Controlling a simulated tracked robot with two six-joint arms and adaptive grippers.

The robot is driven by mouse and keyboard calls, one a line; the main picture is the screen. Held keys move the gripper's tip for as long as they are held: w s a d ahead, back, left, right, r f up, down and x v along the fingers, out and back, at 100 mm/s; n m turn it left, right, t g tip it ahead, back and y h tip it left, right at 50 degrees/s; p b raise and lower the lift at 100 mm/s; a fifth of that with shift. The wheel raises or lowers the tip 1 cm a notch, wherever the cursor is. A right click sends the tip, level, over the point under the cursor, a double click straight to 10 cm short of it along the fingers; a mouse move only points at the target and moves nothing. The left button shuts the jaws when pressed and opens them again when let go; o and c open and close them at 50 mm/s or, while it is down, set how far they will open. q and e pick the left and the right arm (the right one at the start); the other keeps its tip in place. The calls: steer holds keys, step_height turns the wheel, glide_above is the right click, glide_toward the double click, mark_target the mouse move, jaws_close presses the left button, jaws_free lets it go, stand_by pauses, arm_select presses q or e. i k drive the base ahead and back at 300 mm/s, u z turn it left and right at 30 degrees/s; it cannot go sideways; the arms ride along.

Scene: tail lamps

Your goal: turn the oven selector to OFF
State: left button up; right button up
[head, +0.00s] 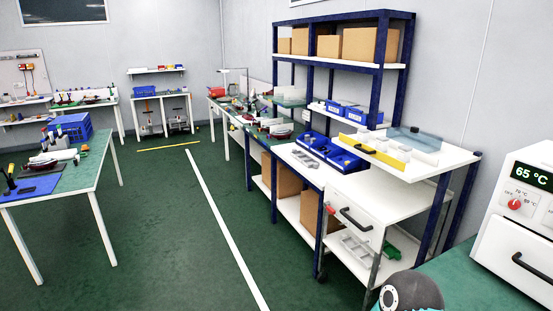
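The white oven (500,245) stands at the right edge, partly cut off by the frame. Its dark display (531,176) reads 65 °C in light figures. Below the display is the red round selector (514,204), with small labels around it; OFF is at its left and temperature marks are above and to the right. Which label the selector points at is too small to tell. A black handle (530,268) is on the oven's front. Neither of my grippers is in view. A dark rounded part of my arm shows at the bottom, left of the oven.
The oven stands on a green surface (455,275). The green floor (165,235) at left is open.

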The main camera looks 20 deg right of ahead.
mark_target(514, 204)
steer(key=z, duration=0.55)
steer(key=i, duration=1.2)
steer(key=z, duration=0.9)
steer(key=i, duration=0.35)
steer(key=z, duration=0.1)
steer(key=k, duration=0.8)
steer(key=z, duration=0.2)
steer(key=i, duration=0.65)
